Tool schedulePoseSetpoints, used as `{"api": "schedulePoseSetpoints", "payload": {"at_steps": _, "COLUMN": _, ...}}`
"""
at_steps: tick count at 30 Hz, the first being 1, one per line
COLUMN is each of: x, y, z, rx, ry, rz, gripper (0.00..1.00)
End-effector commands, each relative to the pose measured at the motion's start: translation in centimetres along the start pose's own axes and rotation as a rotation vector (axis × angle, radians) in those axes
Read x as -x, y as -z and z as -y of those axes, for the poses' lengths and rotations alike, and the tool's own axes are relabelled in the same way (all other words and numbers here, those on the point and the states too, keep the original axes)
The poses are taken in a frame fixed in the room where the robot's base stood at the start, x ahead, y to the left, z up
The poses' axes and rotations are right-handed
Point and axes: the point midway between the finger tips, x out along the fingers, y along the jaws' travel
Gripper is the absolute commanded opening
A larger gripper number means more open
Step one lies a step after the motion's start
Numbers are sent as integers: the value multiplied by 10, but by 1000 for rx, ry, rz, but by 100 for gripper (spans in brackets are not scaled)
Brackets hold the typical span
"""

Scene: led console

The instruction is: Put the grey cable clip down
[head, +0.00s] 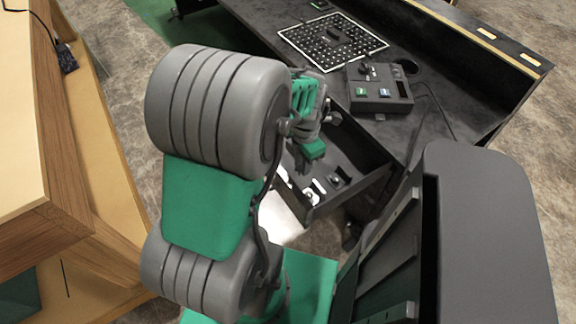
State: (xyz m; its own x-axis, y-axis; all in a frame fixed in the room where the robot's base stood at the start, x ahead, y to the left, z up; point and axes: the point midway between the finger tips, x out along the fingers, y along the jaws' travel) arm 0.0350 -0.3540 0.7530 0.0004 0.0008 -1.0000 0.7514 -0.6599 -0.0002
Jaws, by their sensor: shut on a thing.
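My gripper (309,158) is above the open drawer of the dark desk, partly hidden by my own arm and wrist. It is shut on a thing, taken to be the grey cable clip. The clip is too small and too covered here to make out its shape.
The open drawer (362,163) holds a few small dark and light parts. On the dark desktop (432,125) are a perforated board with a white outline (300,40) and a console box with lit buttons (384,104). A wooden cabinet (30,160) stands at the left.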

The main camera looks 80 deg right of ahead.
Motion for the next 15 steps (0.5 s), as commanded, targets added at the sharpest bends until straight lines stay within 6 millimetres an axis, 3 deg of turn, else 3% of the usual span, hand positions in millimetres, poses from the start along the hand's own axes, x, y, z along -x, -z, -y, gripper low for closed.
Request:
{"api": "schedulePoseSetpoints", "payload": {"at_steps": 3, "x": -18, "y": 0, "z": -35, "rx": 6, "ry": 3, "rz": -3, "gripper": 0}}
{"api": "schedulePoseSetpoints", "payload": {"at_steps": 6, "x": -44, "y": -2, "z": -52, "rx": 3, "ry": 3, "rz": -3, "gripper": 0}}
{"api": "schedulePoseSetpoints", "payload": {"at_steps": 15, "x": -79, "y": -3, "z": -80, "rx": 0, "ry": 2, "rz": -1, "gripper": 0}}
